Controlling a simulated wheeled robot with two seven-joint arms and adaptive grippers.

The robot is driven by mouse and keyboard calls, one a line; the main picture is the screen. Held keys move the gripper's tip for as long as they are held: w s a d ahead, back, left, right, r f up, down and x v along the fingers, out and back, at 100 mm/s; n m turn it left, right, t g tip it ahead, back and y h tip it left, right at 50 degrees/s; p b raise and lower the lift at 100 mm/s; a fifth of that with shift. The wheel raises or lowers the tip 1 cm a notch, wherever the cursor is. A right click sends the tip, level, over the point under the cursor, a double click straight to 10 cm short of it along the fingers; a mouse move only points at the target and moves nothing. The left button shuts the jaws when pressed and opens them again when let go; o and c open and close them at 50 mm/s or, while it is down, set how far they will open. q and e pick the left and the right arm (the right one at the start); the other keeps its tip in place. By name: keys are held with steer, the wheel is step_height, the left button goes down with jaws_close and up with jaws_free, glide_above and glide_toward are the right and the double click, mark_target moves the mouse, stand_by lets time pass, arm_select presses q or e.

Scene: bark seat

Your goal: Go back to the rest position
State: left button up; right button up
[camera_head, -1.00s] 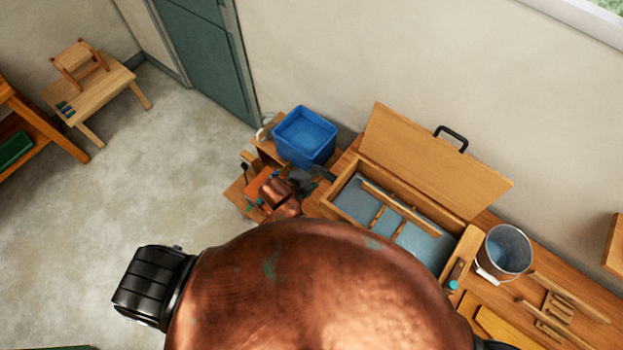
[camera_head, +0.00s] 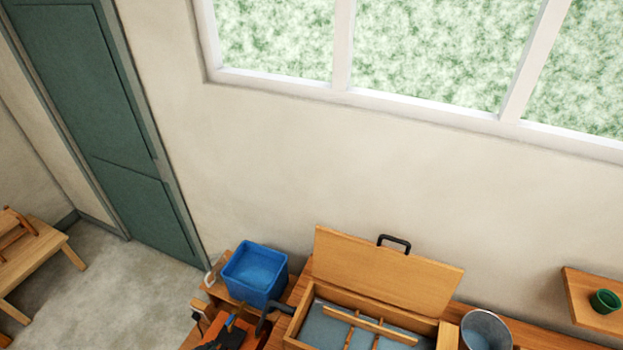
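Neither of my grippers can be made out for certain in the head view. Dark shapes show at the bottom edge beside the open wooden chest (camera_head: 375,272), but I cannot tell whether any is part of a gripper. The chest's lid stands up against the wall, with a black handle (camera_head: 394,243) at its top. Its inside is grey-blue with wooden dividers. The lower part of the chest is cut off by the picture's edge.
A blue bin (camera_head: 255,273) stands left of the chest. A metal bucket (camera_head: 485,330) stands on the bench to its right. A wall shelf (camera_head: 590,312) at the right holds a green pot (camera_head: 605,301). A small wooden table (camera_head: 30,258) is far left, with bare floor before it.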

arm_select(q)
steer(key=s+a+n+g+y, duration=0.2)
steer(key=s+a+n, duration=0.65)
steer(key=s, duration=0.25)
step_height(320, 180, down, 43)
steer(key=d+g+b, duration=0.2)
steer(key=b, duration=1.1)
steer(key=s+f+b, duration=0.5)
steer(key=s+f, duration=0.5)
steer(key=f, duration=0.4)
steer(key=s+f+m+g+h+b, duration=0.1)
steer(key=s+f+b, duration=0.5)
steer(key=s+f, duration=0.4)
step_height(320, 180, down, 5)
steer(key=shift+s, duration=0.35)
arm_select(e)
step_height(320, 180, down, 24)
steer(key=s, duration=0.1)
arm_select(q)
steer(key=shift+c, duration=0.4)
arm_select(e)
steer(key=shift+s+f, duration=0.1)
steer(key=shift+c, duration=0.4)
